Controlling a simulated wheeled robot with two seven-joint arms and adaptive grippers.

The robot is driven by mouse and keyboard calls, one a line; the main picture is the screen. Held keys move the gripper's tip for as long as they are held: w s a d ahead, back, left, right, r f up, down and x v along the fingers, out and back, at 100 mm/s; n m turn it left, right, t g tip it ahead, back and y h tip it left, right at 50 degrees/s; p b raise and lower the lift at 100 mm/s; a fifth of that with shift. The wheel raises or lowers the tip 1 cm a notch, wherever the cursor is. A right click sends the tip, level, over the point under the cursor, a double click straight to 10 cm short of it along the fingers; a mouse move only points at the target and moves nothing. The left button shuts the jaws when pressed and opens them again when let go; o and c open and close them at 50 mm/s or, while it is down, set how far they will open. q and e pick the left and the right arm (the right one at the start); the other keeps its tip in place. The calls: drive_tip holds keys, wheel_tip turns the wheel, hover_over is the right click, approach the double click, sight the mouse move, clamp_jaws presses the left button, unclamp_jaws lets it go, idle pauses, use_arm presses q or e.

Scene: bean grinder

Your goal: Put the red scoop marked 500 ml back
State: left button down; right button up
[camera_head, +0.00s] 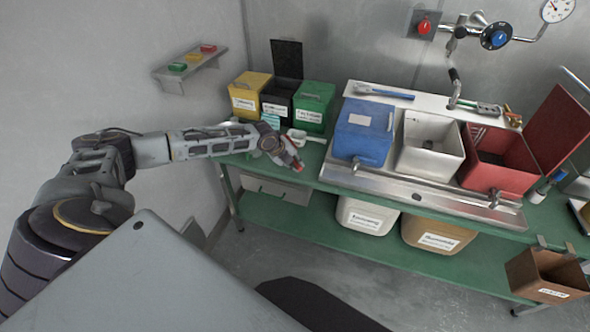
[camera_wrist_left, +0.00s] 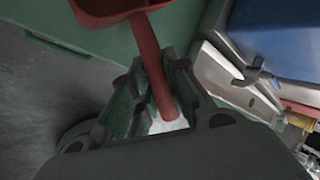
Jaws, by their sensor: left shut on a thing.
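My left gripper (camera_head: 290,160) is over the left end of the green table. In the left wrist view, the gripper (camera_wrist_left: 150,85) is shut on the handle of a red scoop (camera_wrist_left: 152,60). The scoop's bowl (camera_wrist_left: 105,8) is at the top edge of that view, partly cut off. In the head view only a small red bit of the scoop (camera_head: 298,168) shows at the fingertips. No 500 ml mark is readable. My right gripper is not in view.
Yellow (camera_head: 247,92), black (camera_head: 277,100) and green (camera_head: 313,106) bins stand behind the gripper. A blue bin (camera_head: 362,132), an open white bin (camera_head: 430,144) and an open red bin (camera_head: 498,160) stand rightward. A white scoop-like item (camera_head: 303,137) lies near the gripper.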

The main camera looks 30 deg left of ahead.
use_arm(q)
drive_tip(key=shift+f, duration=1.85)
drive_tip(key=c, duration=1.4)
unclamp_jaws()
drive_tip(key=shift+f, duration=0.1)
drive_tip(key=shift+s+r, duration=0.1)
drive_tip(key=shift+r, duration=0.15)
drive_tip(key=shift+v, duration=5.85)
